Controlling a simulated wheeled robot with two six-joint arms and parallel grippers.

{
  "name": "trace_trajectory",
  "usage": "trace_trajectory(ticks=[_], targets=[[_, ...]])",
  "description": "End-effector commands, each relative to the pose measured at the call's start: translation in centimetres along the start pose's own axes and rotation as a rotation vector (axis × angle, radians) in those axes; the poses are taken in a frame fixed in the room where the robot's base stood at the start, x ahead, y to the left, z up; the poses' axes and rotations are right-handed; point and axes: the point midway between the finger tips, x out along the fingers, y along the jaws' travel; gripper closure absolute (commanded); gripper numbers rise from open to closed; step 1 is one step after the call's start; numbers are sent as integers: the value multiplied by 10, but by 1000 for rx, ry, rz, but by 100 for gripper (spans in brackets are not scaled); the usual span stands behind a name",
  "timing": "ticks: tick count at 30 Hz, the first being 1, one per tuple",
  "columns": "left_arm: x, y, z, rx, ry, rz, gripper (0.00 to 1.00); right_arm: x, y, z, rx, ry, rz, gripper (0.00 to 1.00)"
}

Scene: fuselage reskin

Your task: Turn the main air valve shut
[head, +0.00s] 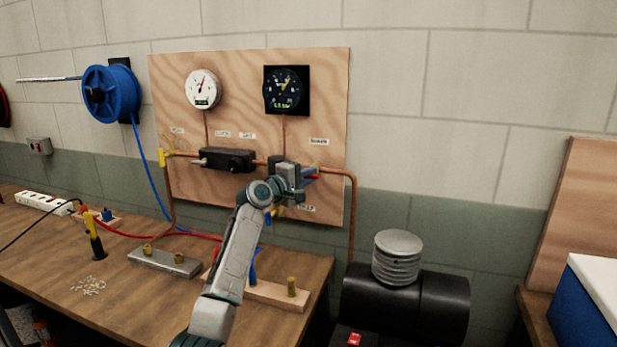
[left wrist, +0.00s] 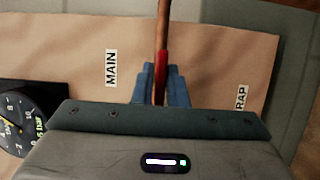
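The main air valve shows as a red handle (left wrist: 160,75) in line with a copper pipe (left wrist: 162,28), beside a MAIN label (left wrist: 111,68) in the left wrist view. In the head view a bit of the red handle (head: 313,178) shows at the right of the board, largely covered by my left gripper (head: 306,174). The blue fingers of my left gripper (left wrist: 160,83) lie close along both sides of the red handle, with no clear gap, so it looks shut on it. The valve body is hidden. My right gripper is in neither view.
The plywood board (head: 230,190) carries a white gauge (head: 203,89), a dark gauge (head: 286,90) and a black block (head: 228,159) with copper pipes. Below is a workbench (head: 60,270) with a metal bar (head: 164,262). A black tank (head: 440,305) stands at right.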

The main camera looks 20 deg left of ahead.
Motion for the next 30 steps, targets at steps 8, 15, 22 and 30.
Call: trace_trajectory(ticks=[8, 15, 22, 30], targets=[[0, 0, 0, 33, -1, -15, 100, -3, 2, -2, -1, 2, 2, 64], [0, 2, 0, 155, -2, -66, 100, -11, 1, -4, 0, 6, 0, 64], [0, 3, 0, 345, -2, -145, 100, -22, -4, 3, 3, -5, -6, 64], [0, 3, 1, 583, -2, -242, 100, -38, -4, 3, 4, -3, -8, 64]])
